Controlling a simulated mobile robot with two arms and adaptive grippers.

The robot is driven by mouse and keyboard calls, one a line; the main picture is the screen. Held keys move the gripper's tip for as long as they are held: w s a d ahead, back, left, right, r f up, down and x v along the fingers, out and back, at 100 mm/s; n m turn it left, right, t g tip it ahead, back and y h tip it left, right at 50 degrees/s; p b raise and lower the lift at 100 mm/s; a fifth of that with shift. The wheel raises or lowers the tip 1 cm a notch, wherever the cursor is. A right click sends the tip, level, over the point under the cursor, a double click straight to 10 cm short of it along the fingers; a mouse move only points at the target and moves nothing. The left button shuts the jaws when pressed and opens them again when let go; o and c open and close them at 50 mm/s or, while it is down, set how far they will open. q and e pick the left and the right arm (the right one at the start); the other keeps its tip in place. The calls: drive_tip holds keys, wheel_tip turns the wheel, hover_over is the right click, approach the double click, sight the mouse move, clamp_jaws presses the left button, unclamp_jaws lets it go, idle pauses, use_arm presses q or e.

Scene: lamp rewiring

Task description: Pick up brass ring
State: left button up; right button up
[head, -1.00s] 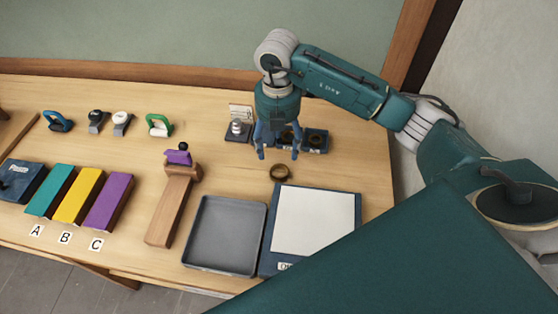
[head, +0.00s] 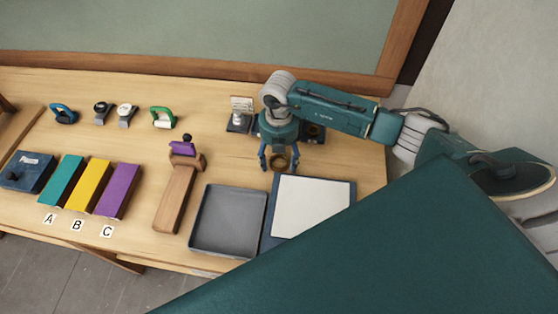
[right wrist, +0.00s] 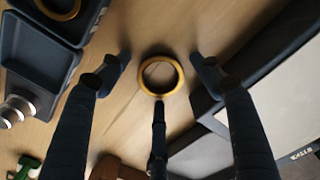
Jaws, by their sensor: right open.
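The brass ring (head: 279,162) lies on the wooden table, behind the white-topped board. It also shows in the right wrist view (right wrist: 161,75), flat on the wood. My right gripper (head: 279,163) is open and low over the ring. In the right wrist view my right gripper's (right wrist: 158,70) fingertips stand apart on either side of the ring, not touching it. A third, middle finger points at the ring's near edge. My left gripper is not in view.
A dark tray (head: 312,139) with another ring in it (right wrist: 57,7) is just behind. A grey tray (head: 227,247) and the white-topped board (head: 311,207) lie in front. A wooden stand (head: 174,198) with a purple piece is to the left. A metal fitting (head: 238,124) stands nearby.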

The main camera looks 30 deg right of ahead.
drive_tip(key=c, duration=1.2)
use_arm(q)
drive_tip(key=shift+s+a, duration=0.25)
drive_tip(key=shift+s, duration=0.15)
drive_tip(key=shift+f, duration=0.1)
use_arm(e)
drive_tip(key=shift+r, duration=0.15)
